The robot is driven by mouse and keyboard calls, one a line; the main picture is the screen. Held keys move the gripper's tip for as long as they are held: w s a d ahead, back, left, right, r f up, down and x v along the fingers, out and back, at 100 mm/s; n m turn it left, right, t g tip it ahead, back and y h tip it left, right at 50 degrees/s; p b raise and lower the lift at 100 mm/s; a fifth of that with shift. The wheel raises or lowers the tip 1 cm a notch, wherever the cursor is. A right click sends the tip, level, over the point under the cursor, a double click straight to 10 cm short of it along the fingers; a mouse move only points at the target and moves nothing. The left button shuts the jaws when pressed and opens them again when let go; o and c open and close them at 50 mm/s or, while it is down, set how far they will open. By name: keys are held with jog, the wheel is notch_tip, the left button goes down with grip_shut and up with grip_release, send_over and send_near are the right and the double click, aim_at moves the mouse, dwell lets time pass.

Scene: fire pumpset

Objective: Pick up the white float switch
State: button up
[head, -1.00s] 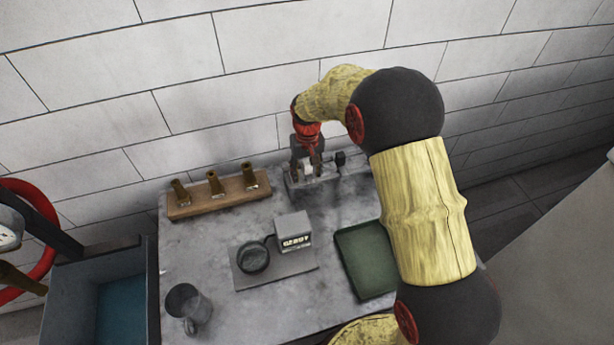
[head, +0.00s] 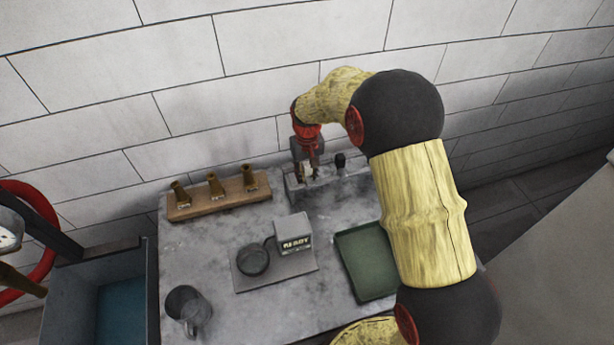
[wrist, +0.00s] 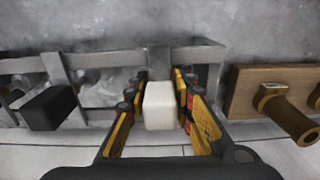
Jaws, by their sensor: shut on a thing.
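The white float switch (wrist: 159,106) is a pale block between the two fingers of my gripper (wrist: 158,112) in the wrist view. The fingers are shut on it from both sides. In the head view my gripper (head: 308,172) points down at the grey metal rack (head: 330,189) at the back of the table, and the white float switch (head: 307,173) shows only as a small pale patch there. The rack (wrist: 95,62) stands around the switch in the wrist view. I cannot tell whether the switch still touches the rack.
A black block (wrist: 48,107) sits in the rack beside my gripper. A wooden block with brass nozzles (head: 220,199) stands to the left. A scale-like device with a display (head: 294,238), a green tray (head: 366,260) and a metal mug (head: 188,308) are on the table.

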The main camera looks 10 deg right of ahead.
aim_at(307, 164)
jog(key=shift+r, duration=0.1)
grip_shut()
notch_tip(307, 164, up, 10)
jog(key=p, duration=0.3)
jog(key=shift+r, duration=0.15)
notch_tip(307, 164, up, 8)
jog(key=p, duration=0.5)
jog(key=shift+p, duration=0.3)
dwell(0.4)
jog(key=shift+r, duration=0.1)
